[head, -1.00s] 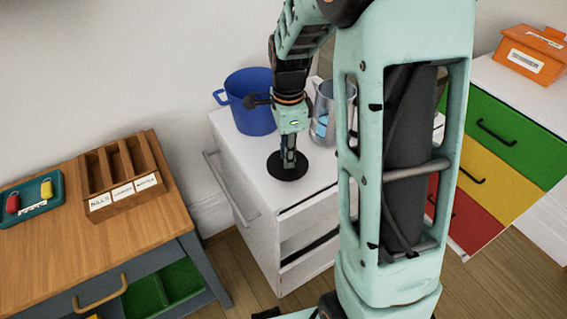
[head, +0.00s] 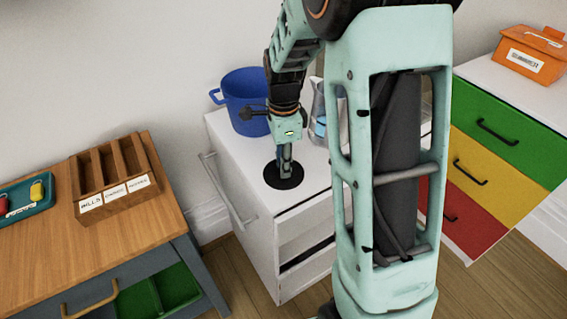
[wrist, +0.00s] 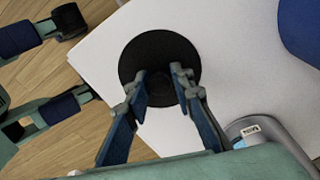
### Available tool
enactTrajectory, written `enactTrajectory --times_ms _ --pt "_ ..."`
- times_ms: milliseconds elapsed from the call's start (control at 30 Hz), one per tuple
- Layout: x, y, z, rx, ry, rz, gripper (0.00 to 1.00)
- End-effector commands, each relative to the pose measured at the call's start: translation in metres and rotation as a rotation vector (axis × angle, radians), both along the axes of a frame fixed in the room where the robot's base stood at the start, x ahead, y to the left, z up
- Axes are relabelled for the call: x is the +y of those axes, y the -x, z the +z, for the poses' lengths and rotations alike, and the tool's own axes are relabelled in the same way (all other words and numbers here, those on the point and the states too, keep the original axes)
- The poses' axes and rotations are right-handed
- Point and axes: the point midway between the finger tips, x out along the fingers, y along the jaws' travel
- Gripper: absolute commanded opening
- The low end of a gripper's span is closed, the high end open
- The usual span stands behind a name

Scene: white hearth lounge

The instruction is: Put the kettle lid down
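The kettle lid (head: 271,183) is a flat black disc, low over the white cabinet top near its front edge. I cannot tell whether it touches the top. My gripper (head: 284,160) points down at the lid's middle.
A wooden table (head: 40,245) with a sorter (head: 120,201) and a teal tray (head: 28,208) stands left. Coloured drawers (head: 497,134) stand right.

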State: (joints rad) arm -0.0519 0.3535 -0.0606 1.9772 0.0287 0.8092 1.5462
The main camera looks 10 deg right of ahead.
Motion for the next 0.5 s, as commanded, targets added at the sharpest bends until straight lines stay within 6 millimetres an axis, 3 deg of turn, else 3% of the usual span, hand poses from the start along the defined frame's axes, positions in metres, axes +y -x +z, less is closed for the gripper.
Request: enactTrajectory --times_ms 333,500 --pt "0.0 0.001 0.0 0.003 0.0 0.0 0.33" --pt "0.0 0.0 0.015 0.001 0.0 0.0 0.33"
